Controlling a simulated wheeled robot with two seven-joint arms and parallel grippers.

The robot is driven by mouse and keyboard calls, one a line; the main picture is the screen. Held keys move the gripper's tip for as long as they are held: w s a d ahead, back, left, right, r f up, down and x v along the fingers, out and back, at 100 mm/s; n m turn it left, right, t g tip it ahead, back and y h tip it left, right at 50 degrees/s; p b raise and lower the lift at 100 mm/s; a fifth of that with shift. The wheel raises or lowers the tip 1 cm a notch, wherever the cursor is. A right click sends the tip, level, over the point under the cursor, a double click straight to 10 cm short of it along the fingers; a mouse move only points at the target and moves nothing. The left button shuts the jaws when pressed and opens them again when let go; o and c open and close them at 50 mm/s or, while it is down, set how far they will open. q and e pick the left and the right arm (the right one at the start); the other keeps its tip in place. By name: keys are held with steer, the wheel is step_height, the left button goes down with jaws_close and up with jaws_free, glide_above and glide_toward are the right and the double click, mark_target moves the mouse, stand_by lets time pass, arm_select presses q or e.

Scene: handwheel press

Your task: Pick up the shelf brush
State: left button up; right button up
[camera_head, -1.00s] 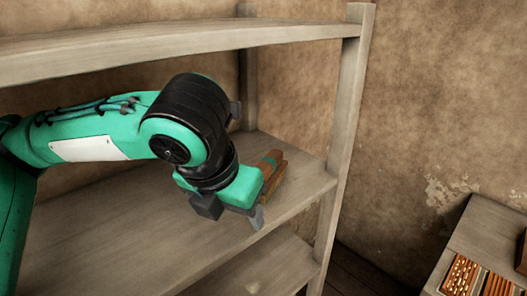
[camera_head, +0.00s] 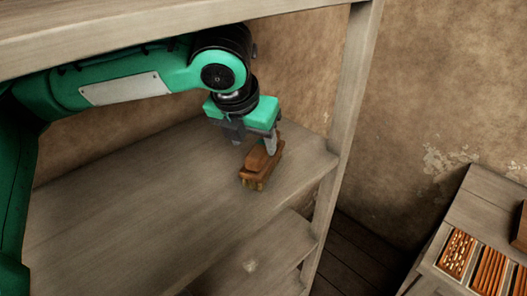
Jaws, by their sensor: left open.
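The shelf brush (camera_head: 259,166) is a small brown wooden block with a raised grip on top. It lies on the shelf board (camera_head: 150,205) towards its right end. My left gripper (camera_head: 254,142) is open and points down at the far end of the brush. One grey finger shows on the right side of the brush and the other on its left. The fingertips are partly hidden, so I cannot tell whether they touch it. My right gripper is not in view.
An upper shelf board (camera_head: 150,28) runs just above my left arm. A wooden post (camera_head: 350,120) stands right of the brush. A lower shelf (camera_head: 255,262) is below. A cabinet (camera_head: 490,215) with trays of brown pieces stands at the right. The shelf's left part is clear.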

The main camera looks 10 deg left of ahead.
mark_target(263, 143)
arm_select(q)
steer(key=w, duration=0.2)
steer(key=shift+w+d+p, duration=0.2)
steer(key=shift+w+p, duration=0.1)
steer(key=shift+w, duration=0.1)
steer(key=shift+w+d+f, duration=0.1)
steer(key=shift+w, duration=0.2)
steer(key=p+x, duration=0.1)
steer(key=x, duration=0.4)
steer(key=shift+f+p, duration=0.15)
steer(key=shift+p, duration=0.5)
steer(key=c, duration=0.9)
